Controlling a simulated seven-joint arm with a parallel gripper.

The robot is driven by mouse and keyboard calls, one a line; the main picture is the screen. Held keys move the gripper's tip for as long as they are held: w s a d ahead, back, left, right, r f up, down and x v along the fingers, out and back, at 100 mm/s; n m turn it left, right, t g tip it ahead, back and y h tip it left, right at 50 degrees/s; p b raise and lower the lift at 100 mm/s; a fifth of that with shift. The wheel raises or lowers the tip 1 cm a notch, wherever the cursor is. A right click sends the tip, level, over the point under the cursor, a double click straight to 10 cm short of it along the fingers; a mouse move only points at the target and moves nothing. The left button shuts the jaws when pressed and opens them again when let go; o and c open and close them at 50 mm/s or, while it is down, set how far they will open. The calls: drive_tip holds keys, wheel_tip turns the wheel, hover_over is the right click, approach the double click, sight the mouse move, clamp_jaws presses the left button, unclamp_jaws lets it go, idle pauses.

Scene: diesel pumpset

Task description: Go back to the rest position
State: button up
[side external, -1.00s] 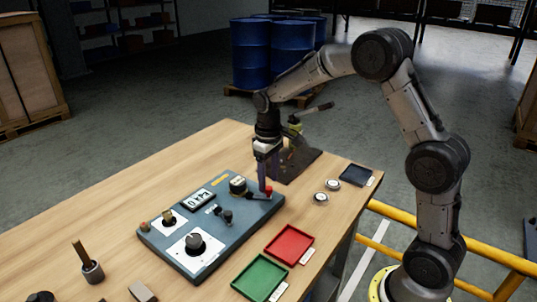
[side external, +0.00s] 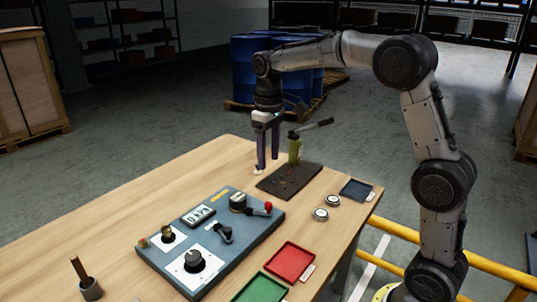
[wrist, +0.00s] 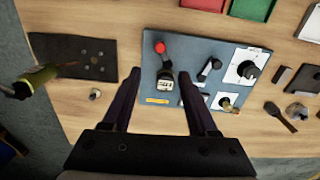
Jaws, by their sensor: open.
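My gripper (side external: 268,165) is open and empty, raised above the wooden table near its far edge, behind the blue-grey control panel. In the wrist view its two dark fingers (wrist: 160,92) are spread apart with nothing between them but the panel and table further below. The control panel (side external: 240,241) lies on the table with a red-tipped lever (side external: 262,209), a gauge display (side external: 198,215), a black knob (side external: 194,259) and smaller controls. The panel also shows in the wrist view (wrist: 215,55), apart from the fingers.
A dark plate (side external: 285,188) carries a green hand pump (side external: 295,147) with a raised handle, just right of my gripper. Two round silver pieces (side external: 320,214), a dark tray (side external: 356,189), a red tray (side external: 290,261) and a green tray (side external: 262,289) lie along the right edge. Blue barrels (side external: 250,70) stand behind.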

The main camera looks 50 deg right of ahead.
drive_tip(key=shift+a, duration=0.1)
drive_tip(key=s+a+r+t, duration=0.3)
drive_tip(key=s+a+r, duration=0.2)
drive_tip(key=s+r, duration=0.6)
drive_tip(key=s+a+f+t, duration=0.2)
drive_tip(key=s+f, duration=0.9)
drive_tip(key=s, duration=0.4)
drive_tip(key=shift+t, duration=0.3)
